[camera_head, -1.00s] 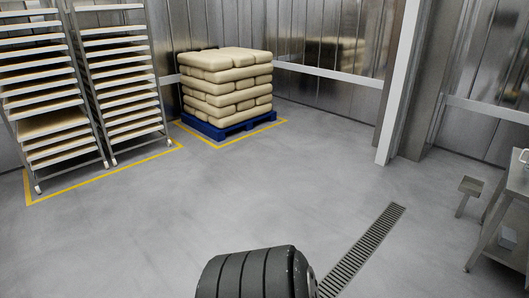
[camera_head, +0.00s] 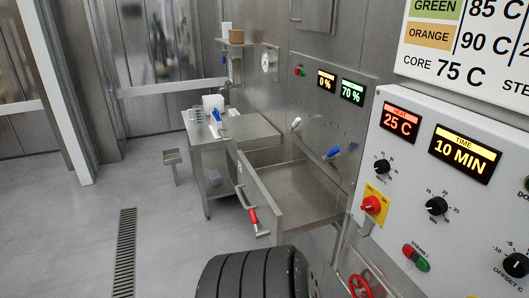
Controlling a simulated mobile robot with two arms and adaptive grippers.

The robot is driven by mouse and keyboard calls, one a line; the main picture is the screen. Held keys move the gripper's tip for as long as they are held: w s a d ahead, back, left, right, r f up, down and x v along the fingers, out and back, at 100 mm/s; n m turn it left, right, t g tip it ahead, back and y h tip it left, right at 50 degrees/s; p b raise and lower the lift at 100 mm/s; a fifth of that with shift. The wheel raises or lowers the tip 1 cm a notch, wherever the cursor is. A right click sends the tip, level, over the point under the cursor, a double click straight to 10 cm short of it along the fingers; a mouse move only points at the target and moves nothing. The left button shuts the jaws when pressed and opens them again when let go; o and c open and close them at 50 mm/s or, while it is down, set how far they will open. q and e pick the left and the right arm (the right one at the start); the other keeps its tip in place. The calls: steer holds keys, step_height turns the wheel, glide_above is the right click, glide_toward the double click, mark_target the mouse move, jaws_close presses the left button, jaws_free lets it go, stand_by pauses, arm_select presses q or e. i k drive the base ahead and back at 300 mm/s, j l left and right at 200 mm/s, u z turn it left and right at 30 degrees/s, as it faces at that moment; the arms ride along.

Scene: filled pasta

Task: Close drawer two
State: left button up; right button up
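A steel drawer (camera_head: 306,192) stands pulled out from the steel wall panel in the middle of the camera_head view. Its inside looks empty. Its front faces left and carries a bar handle with a red grip (camera_head: 253,216). Neither of my grippers is in view, and nothing touches the drawer's visible part. My black ribbed body part hides the floor at the bottom.
A steel table (camera_head: 237,130) with small items stands behind the drawer. A control panel (camera_head: 440,190) with displays and knobs is at right, with a red handwheel (camera_head: 360,286) low down. Floor on the left is clear around a drain grate (camera_head: 125,250).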

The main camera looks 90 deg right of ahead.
mark_target(289, 199)
steer(key=z, duration=2.75)
steer(key=i+j, duration=0.05)
steer(key=j, duration=0.05)
